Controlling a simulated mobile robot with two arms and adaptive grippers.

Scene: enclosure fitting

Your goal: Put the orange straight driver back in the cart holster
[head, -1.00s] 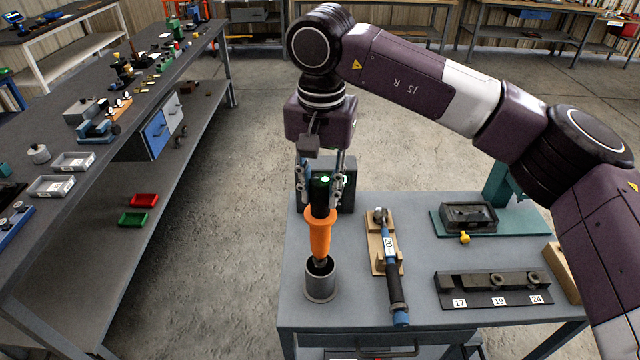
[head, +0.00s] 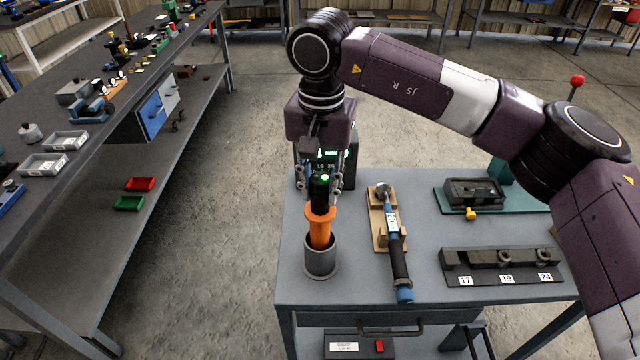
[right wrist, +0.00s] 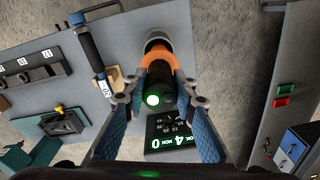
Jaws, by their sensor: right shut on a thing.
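The orange straight driver (head: 320,230) has an orange body, a black upper part and a lit green light. It stands upright with its lower end inside the grey round cart holster (head: 320,264), whose rim surrounds it; its tip is hidden. My right gripper (head: 320,188) is shut on the driver's black upper part, above the holster. In the right wrist view the driver (right wrist: 158,58) lies between the two fingers and points into the holster (right wrist: 154,36). My left gripper is not in view.
On the cart top (head: 350,278), a blue-and-black wrench (head: 394,235) lies on a wooden cradle right of the holster. A dark socket rack (head: 500,262) and a green fixture (head: 490,197) stand further right. A box with a green display (right wrist: 172,136) stands close behind the gripper.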

